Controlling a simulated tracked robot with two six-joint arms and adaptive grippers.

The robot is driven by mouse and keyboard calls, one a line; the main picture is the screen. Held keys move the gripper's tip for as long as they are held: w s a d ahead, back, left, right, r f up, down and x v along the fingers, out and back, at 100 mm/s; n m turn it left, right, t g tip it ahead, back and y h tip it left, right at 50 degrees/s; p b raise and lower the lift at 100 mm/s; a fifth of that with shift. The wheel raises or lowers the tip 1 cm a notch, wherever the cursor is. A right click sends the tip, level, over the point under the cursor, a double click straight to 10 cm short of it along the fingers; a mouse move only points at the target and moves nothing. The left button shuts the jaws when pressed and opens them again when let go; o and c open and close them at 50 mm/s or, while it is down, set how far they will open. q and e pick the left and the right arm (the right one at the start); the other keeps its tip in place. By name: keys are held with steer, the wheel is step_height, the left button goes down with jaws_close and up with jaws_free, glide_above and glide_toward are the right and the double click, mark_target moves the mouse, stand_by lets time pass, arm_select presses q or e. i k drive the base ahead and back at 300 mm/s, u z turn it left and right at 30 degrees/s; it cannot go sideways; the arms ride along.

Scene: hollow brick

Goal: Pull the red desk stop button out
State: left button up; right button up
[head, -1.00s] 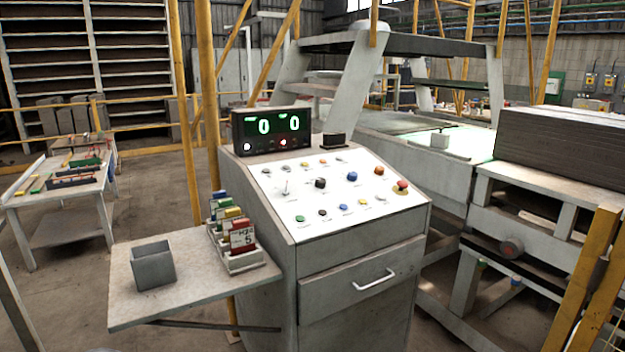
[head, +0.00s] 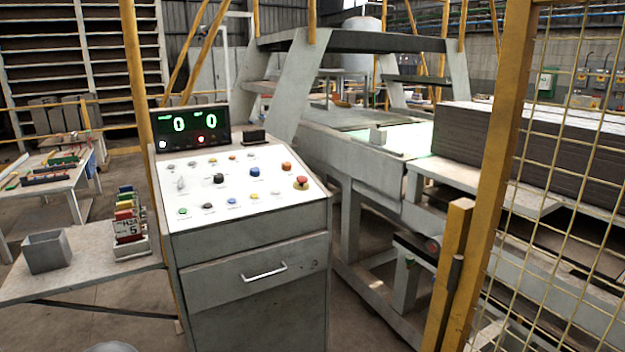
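The red desk stop button (head: 301,182) is a red mushroom head on a yellowish base. It sits at the right edge of the sloped white panel (head: 213,205) on the grey control desk (head: 250,247). An orange button (head: 286,166) is just behind it, and a blue one (head: 255,172) is to its left. From this view I cannot tell whether the red button is pressed in or out. Neither of my grippers is in view.
A display (head: 190,130) reading 0 and 0 stands on the desk's back. At left, a side shelf (head: 95,277) holds a grey box (head: 47,252) and a card rack (head: 133,247). A yellow post (head: 490,170) and mesh fence (head: 560,200) stand at right.

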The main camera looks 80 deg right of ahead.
mark_target(303, 178)
steer(key=u, duration=0.8)
steer(key=i, duration=0.1)
steer(key=z, duration=3.05)
steer(key=i, duration=1)
steer(key=u, duration=0.25)
